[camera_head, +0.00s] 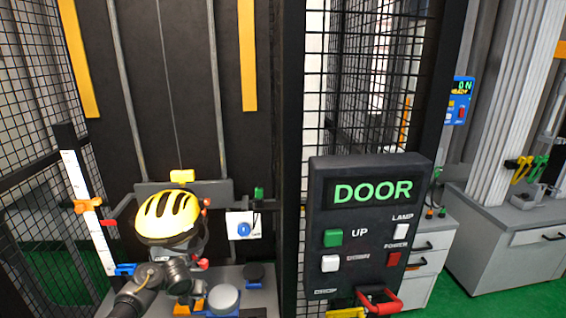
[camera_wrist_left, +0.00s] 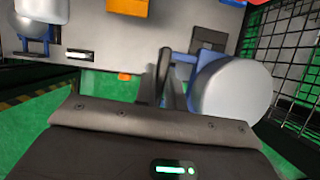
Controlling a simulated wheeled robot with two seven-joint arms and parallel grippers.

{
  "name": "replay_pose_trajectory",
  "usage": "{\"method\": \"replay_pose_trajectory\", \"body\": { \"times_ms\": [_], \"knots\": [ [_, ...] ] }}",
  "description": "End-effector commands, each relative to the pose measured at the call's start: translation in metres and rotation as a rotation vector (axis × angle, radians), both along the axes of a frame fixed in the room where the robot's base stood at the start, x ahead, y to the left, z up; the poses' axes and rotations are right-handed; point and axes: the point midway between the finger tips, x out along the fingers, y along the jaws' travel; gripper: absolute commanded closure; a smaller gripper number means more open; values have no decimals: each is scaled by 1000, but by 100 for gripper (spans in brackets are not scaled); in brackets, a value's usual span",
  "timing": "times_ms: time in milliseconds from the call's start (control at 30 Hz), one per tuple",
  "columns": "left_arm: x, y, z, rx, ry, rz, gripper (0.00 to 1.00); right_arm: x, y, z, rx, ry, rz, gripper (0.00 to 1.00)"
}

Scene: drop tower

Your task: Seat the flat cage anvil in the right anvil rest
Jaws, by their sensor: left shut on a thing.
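A pale grey, flat-topped round anvil (camera_head: 223,298) sits at the lower middle of the head view; it also shows in the left wrist view (camera_wrist_left: 234,92), right of the fingers. A blue part (camera_wrist_left: 183,62) beside it meets the fingers. My left gripper (camera_wrist_left: 170,82) is shut on this blue part, at the anvil's side; in the head view its wrist (camera_head: 180,278) hides part of the bench. Whether the anvil hangs or rests on something I cannot tell. A dark round piece (camera_head: 255,273) lies behind the anvil. I cannot clearly identify the right anvil rest. My right gripper is out of view.
A yellow helmet (camera_head: 168,215) hangs above the grey bench (camera_head: 262,298). Another, domed metal anvil (camera_wrist_left: 42,12) shows at the left of the wrist view. An orange piece (camera_wrist_left: 130,6) lies on the bench. The DOOR panel (camera_head: 368,225) and wire mesh flank the right.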

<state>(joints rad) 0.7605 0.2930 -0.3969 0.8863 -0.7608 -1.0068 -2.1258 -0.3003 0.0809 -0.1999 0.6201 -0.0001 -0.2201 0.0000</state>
Motion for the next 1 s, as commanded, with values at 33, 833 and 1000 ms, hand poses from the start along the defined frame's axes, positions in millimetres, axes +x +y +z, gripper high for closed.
{"method": "replay_pose_trajectory", "body": {
  "times_ms": [33, 833, 1000],
  "knots": [
    [2, -9, 15, -4, -12, -60, 100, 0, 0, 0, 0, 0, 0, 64],
    [-21, -71, 116, 1, -8, -603, 100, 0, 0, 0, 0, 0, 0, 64],
    [-13, -94, 149, 1, -9, -746, 100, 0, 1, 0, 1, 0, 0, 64]
  ]
}}
